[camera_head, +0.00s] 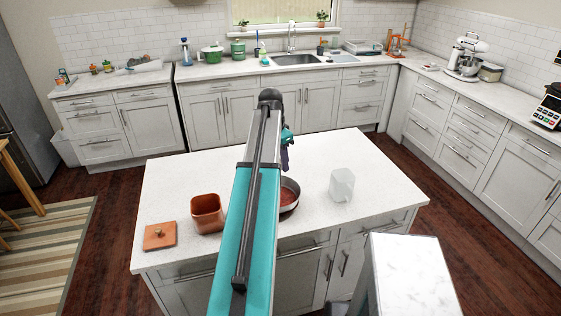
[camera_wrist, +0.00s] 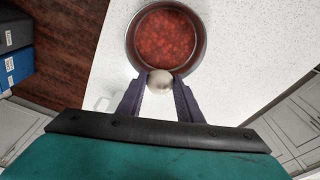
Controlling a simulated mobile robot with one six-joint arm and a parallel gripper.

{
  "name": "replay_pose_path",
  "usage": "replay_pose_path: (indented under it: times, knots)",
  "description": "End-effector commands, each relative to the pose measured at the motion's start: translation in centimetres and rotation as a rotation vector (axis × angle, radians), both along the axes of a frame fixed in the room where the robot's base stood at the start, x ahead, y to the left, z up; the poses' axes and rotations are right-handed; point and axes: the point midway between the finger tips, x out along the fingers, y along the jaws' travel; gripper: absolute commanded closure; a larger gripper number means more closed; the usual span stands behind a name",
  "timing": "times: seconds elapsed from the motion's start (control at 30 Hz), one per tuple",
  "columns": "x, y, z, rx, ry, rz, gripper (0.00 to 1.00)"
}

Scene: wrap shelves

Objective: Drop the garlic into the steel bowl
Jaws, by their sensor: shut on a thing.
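The steel bowl (camera_head: 291,208) stands on the white island, partly hidden behind my arm in the head view. In the wrist view, the steel bowl (camera_wrist: 131,52) shows from above, with red chunky contents inside. My gripper (camera_wrist: 160,84) is shut on the garlic (camera_wrist: 160,82), a small whitish ball between the fingertips. The garlic overlaps the bowl's near rim in the wrist view; its height above the bowl is hard to tell. In the head view, my gripper (camera_head: 286,150) is above the island near the bowl, and the garlic is not clearly visible.
A reddish-brown pot (camera_head: 207,214) and a matching square lid (camera_head: 160,236) are left of my arm on the island. A clear container (camera_head: 342,185) stands right of the bowl. A white marble-topped block (camera_head: 412,275) is at the front right. The island's right end is clear.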

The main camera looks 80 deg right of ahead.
Motion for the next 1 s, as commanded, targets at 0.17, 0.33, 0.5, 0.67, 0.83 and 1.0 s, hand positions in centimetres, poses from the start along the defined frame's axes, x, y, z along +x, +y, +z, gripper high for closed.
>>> replay_pose_path:
  times: [0.17,0.33,0.5,0.67,0.83,1.0]
  knots:
    - [0.0,0.0,-0.6,0.0,0.0,0.001,0.89]
    - [0.0,0.1,-1.7,0.002,0.0,0.001,0.89]
    - [0.1,0.1,-3.3,0.001,-0.001,0.001,0.89]
    - [0.1,0.1,-4.6,0.002,0.0,0.001,0.89]
    - [0.0,0.0,-5.6,0.0,0.0,0.001,0.89]
    - [0.0,0.0,-6.0,0.0,0.0,0.001,0.89]
